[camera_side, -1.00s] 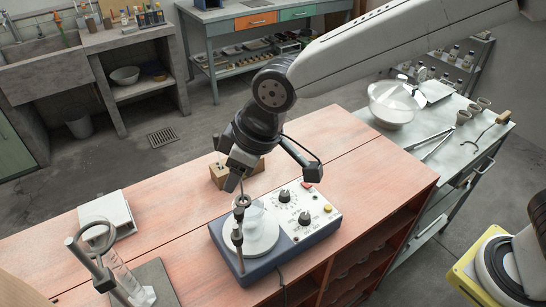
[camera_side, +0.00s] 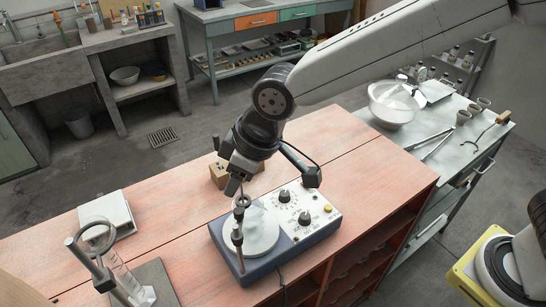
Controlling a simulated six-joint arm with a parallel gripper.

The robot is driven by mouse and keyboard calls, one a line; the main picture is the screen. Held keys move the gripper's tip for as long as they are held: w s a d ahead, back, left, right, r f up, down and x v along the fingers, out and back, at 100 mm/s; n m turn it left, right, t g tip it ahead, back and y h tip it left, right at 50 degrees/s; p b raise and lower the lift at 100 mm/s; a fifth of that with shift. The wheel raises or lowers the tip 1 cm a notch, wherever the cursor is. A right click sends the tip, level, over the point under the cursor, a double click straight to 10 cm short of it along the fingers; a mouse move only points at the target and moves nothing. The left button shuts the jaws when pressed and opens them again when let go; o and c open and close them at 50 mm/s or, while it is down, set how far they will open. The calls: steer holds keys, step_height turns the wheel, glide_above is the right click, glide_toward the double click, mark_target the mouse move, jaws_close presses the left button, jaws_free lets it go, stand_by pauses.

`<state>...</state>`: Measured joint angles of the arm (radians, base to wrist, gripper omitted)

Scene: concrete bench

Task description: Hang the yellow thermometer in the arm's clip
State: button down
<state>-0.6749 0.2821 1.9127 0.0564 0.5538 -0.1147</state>
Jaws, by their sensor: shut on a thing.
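My gripper (camera_side: 235,189) points down over the hotplate, right at the upper end of the dark upright rod (camera_side: 237,235). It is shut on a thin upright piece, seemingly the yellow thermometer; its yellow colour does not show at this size. A small ring-like clip (camera_side: 242,202) sits at the top of the rod, just below my fingertips. I cannot tell whether the thermometer is inside the clip or only beside it. The hotplate (camera_side: 314,229) is blue and white with two dark knobs, and a pale round vessel (camera_side: 262,232) stands on its plate.
A wooden block (camera_side: 218,177) stands behind my gripper, partly hidden by it. A stand with a ring (camera_side: 97,235) and a glass cylinder (camera_side: 121,275) are at the front left. A white box (camera_side: 108,214) lies behind them. The red bench top (camera_side: 345,145) is clear at right.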

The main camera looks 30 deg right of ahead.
mark_target(239, 199)
steer(key=shift+f, duration=2.7)
steer(key=shift+c, duration=0.8)
jaws_free()
steer(key=shift+s, duration=0.1)
steer(key=shift+c, duration=0.7)
steer(key=shift+o, duration=0.6)
